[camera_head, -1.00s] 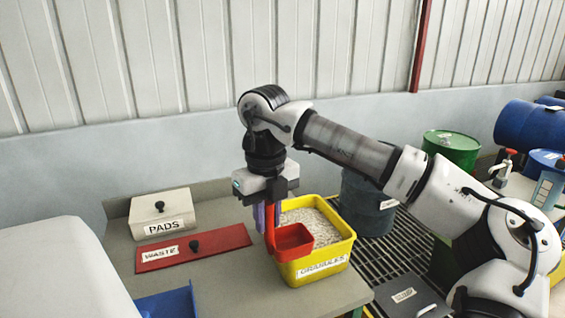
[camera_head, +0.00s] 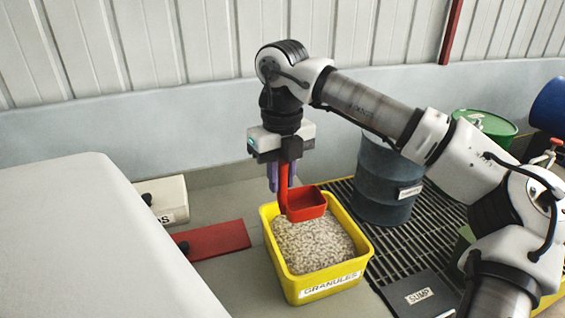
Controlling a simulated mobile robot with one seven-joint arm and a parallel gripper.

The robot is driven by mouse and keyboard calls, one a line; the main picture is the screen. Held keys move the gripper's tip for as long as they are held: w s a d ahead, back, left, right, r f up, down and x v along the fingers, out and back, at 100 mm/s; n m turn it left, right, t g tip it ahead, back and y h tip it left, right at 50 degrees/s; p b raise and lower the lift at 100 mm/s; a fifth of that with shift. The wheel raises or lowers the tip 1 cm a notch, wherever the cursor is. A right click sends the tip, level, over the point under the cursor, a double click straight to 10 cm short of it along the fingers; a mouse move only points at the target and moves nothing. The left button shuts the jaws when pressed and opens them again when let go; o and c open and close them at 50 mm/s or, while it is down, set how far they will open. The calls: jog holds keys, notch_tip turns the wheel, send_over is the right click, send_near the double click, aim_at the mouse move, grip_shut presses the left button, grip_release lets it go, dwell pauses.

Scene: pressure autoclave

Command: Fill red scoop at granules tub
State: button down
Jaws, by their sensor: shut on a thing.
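The red scoop (camera_head: 305,204) hangs from my gripper (camera_head: 281,180), its handle upright between the purple fingers and its cup at the lower end. My gripper is shut on the scoop's handle. The cup is over the far part of the yellow granules tub (camera_head: 333,283), inside the rim outline. The tub is full of pale granules (camera_head: 310,245). I cannot tell whether the cup touches the granules. The cup's inside looks red, with no granules visible in it.
A red waste lid (camera_head: 215,241) and a white pads box (camera_head: 165,197) lie left of the tub, partly hidden by a large white surface (camera_head: 80,240). A dark drum (camera_head: 385,175) stands behind right on a grating. A sump plate (camera_head: 419,297) is at lower right.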

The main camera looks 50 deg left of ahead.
aim_at(314, 204)
jog(key=shift+d+f, duration=0.1)
